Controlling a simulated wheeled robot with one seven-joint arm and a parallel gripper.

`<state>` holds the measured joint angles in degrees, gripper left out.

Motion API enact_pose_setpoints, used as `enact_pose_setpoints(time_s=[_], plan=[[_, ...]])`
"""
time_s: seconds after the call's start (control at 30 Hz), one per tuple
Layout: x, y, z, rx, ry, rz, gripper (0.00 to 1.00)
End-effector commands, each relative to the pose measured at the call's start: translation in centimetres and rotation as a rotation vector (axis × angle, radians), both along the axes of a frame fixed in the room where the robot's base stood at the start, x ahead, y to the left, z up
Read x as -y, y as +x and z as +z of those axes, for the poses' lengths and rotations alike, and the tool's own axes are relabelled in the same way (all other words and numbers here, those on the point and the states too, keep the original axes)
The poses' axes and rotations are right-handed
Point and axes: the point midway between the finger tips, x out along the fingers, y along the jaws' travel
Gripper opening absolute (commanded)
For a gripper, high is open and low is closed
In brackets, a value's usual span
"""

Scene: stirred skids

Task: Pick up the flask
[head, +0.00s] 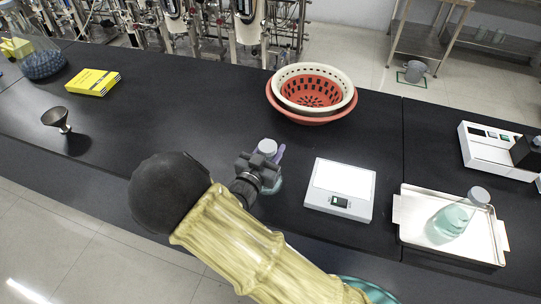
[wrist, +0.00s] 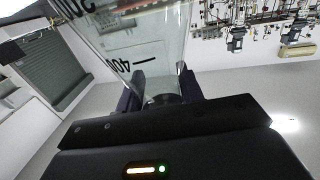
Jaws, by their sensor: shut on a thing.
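A clear flask with a grey cap (head: 267,146) and pale teal contents is at my gripper (head: 268,163), over the black bench in the head view. My arm hides much of it. In the wrist view, the flask's clear wall with black volume marks (wrist: 145,50) stands between the two dark purple fingers of my gripper (wrist: 161,90), which are shut on it. I cannot tell whether its base touches the bench. A second capped flask with teal liquid (head: 451,220) sits tilted-looking on a white tray (head: 410,207) at the right.
A white scale (head: 340,187) stands just right of my gripper. Nested cream and red baskets (head: 312,70) are behind it. A metal funnel (head: 57,119), a yellow box (head: 93,82) and a large round flask (head: 42,64) stand left. A white instrument (head: 490,150) is far right.

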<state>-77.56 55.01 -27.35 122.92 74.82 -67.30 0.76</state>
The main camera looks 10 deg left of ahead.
Motion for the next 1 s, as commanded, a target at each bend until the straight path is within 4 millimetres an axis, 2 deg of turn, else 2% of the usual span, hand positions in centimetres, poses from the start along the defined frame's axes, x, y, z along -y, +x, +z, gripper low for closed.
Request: enact_pose_setpoints(time_s=[0.3, 0.5, 1.0], plan=[[0.0, 0.0, 5.1, 0.004, 0.005, 0.000, 0.00], [0.0, 0.0, 7.3, 0.003, 0.002, 0.000, 0.00], [0.0, 0.0, 7.9, 0.002, 0.000, 0.000, 0.00]])
